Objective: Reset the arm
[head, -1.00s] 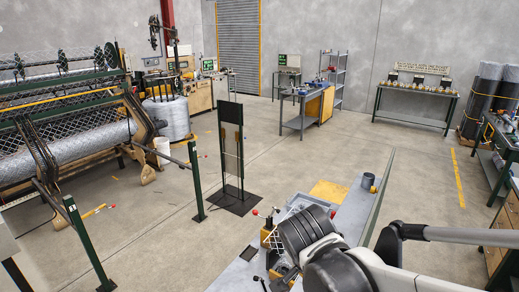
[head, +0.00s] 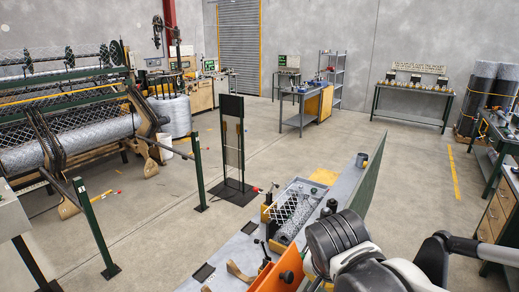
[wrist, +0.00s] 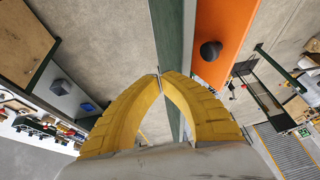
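My gripper (wrist: 160,76) shows in the wrist view with its two yellow fingers arched together and their tips meeting. Nothing shows between the tips. It hangs in the air with the floor and a green bench edge (wrist: 168,40) beyond it. In the head view my arm crosses the lower right, and the gripper itself cannot be made out.
The grey bench (head: 229,250) below my arm holds a tray of mesh pieces (head: 292,212) and an orange part (head: 287,271). A dark upright stand (head: 232,142) is behind it. The weaving machine (head: 75,130) is at left. Open floor lies beyond.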

